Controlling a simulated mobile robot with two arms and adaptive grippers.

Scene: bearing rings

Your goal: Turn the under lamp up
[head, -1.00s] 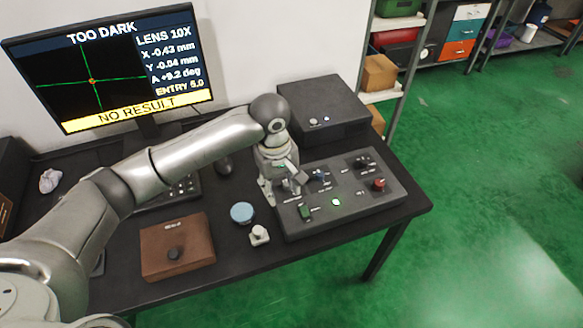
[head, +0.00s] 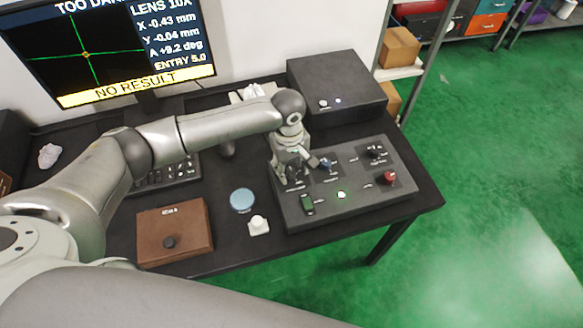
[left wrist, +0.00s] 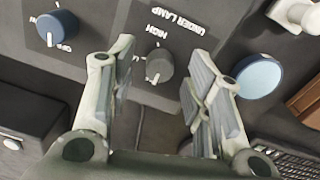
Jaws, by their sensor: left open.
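The under lamp knob (left wrist: 159,66) is a small dark grey knob on the control panel (left wrist: 185,20), with the words UNDER LAMP and HIGH printed beside it. My left gripper (left wrist: 162,72) is open, pointing down at the panel, with one finger on each side of the knob. Gaps show between the knob and both fingers in the left wrist view. In the head view the left gripper (head: 291,176) is over the left part of the control panel (head: 360,208) and hides the knob. The monitor (head: 115,50) reads NO RESULT, with TOO DARK cut off at the top. My right gripper is not in view.
A blue knob (head: 327,164), a black knob (head: 374,152), a red knob (head: 389,178) and a green switch (head: 308,205) share the panel. A light blue disc (head: 242,200), a white piece (head: 259,225) and a brown box (head: 174,232) lie left of it. A dark box (head: 336,82) stands behind.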

